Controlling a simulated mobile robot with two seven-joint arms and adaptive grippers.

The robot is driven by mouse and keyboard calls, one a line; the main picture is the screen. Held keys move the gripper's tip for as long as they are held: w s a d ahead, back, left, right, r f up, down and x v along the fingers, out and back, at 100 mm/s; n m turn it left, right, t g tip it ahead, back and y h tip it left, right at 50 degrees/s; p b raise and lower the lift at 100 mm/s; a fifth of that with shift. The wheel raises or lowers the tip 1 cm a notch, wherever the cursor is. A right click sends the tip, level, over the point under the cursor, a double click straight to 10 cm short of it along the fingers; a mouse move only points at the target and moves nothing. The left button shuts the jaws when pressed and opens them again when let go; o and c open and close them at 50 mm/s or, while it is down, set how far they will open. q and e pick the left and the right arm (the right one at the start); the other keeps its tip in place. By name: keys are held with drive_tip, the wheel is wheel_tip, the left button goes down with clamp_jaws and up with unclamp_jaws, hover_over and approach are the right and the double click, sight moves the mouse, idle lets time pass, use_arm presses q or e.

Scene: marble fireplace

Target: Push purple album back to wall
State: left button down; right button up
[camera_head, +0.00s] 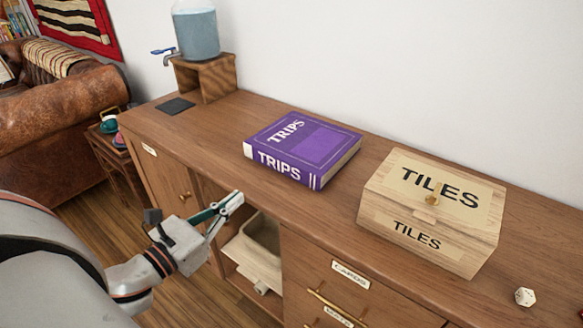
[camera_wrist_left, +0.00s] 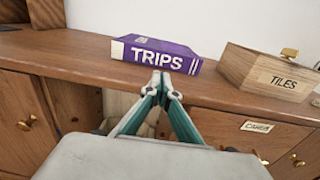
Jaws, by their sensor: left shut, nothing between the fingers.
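The purple album (camera_head: 303,147), marked TRIPS, lies flat on the wooden sideboard top, its spine facing the front edge. A strip of bare wood lies between it and the white wall (camera_head: 400,70). It also shows in the left wrist view (camera_wrist_left: 155,52), beyond the fingertips. My left gripper (camera_head: 238,197) is shut and empty, in front of the sideboard's front edge, pointing toward the album. In the left wrist view its closed fingertips (camera_wrist_left: 161,76) appear just below the spine; a gap to the album shows in the head view. My right gripper is not in view.
A wooden TILES box (camera_head: 432,210) stands right of the album, with a white die (camera_head: 525,297) farther right. A water dispenser (camera_head: 196,36) on a wooden stand (camera_head: 205,78) and a dark mat (camera_head: 175,106) are at the left. An open compartment holds a beige bin (camera_head: 254,262).

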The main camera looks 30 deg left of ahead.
use_arm(q)
approach(281, 162)
drive_tip(key=w, duration=0.7)
drive_tip(key=shift+d+f, duration=0.1)
drive_tip(key=shift+d, duration=0.1)
idle(0.6)
